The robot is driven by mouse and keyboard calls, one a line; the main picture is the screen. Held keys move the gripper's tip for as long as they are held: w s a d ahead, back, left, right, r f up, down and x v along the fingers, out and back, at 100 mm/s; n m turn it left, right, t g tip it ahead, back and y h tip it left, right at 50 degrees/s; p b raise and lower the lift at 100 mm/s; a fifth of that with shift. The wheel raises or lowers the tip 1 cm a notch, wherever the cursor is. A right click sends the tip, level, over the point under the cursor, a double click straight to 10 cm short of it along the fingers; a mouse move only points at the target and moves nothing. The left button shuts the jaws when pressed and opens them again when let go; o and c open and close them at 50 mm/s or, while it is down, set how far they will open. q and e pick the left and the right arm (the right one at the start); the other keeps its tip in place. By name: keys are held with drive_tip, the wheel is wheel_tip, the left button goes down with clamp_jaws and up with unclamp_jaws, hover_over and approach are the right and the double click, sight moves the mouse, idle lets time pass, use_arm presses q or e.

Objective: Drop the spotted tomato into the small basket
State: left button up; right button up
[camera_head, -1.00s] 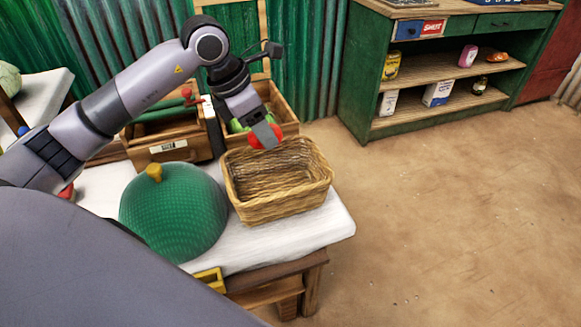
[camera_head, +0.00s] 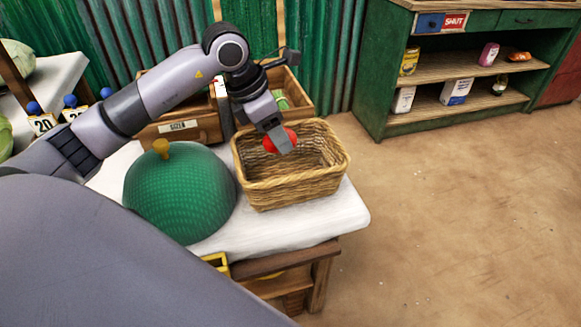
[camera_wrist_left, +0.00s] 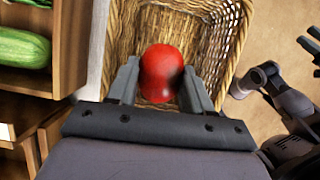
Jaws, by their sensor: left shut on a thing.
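The red tomato (camera_head: 281,140) is held between the fingers of my left gripper (camera_head: 279,138), over the left part of the small wicker basket (camera_head: 292,189). In the left wrist view the tomato (camera_wrist_left: 161,73) shows a dark patch on its right side, between the two fingertips (camera_wrist_left: 160,80). The basket (camera_wrist_left: 231,45) lies below and around it in that view. The basket looks empty where its inside shows. I cannot tell exactly how high the tomato is above the basket floor. My right gripper is not in the head view.
The basket stands on a white-topped table (camera_head: 345,214). A large green dome with a yellow knob (camera_head: 180,195) stands left of it. Wooden crates (camera_head: 182,127) stand behind, one with green vegetables (camera_wrist_left: 24,48). A green shelf (camera_head: 382,75) stands at the back right.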

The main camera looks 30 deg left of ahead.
use_arm(q)
drive_tip(key=o, duration=1.1)
drive_tip(key=shift+o, duration=0.2)
drive_tip(key=v, duration=0.7)
drive_tip(key=shift+s+r+p, duration=0.1)
drive_tip(key=shift+p, duration=0.2)
